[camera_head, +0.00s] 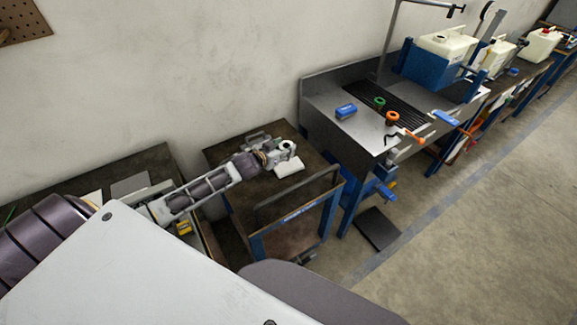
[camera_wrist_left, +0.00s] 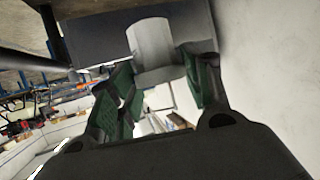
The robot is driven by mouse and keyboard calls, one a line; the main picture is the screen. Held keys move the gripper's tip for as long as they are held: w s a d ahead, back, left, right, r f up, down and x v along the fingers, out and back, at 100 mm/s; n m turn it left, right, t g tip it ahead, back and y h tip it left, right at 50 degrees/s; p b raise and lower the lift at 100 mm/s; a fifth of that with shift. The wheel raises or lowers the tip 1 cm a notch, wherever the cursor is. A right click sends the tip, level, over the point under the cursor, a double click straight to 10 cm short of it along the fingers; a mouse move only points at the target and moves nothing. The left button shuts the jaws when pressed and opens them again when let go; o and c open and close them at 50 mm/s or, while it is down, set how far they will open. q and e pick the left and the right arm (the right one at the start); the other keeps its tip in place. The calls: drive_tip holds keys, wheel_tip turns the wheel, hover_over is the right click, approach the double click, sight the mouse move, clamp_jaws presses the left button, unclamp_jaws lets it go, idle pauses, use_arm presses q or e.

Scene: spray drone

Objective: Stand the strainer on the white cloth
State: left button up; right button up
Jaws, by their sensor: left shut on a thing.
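The left gripper (camera_head: 277,152) is at the end of my left arm, over the top of the cart. It is shut on a pale, round piece, which I take to be the strainer (camera_head: 288,146). In the left wrist view a light grey cylinder (camera_wrist_left: 150,45) shows by the green-padded fingers of the left gripper (camera_wrist_left: 165,88). The white cloth (camera_head: 289,167) lies on the cart top just below the held piece. Whether the piece touches the cloth is not clear. My right gripper is not in view.
The dark cart (camera_head: 275,195) has a raised handle rail (camera_head: 298,192) at its front. The cart top in front of the cloth is clear.

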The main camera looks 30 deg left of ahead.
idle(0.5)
use_arm(q)
drive_tip(key=shift+f, duration=3.1)
drive_tip(key=shift+f, duration=1.9)
drive_tip(key=shift+f, duration=0.1)
drive_tip(key=o, duration=0.9)
drive_tip(key=shift+o, duration=0.2)
drive_tip(key=shift+s, duration=0.1)
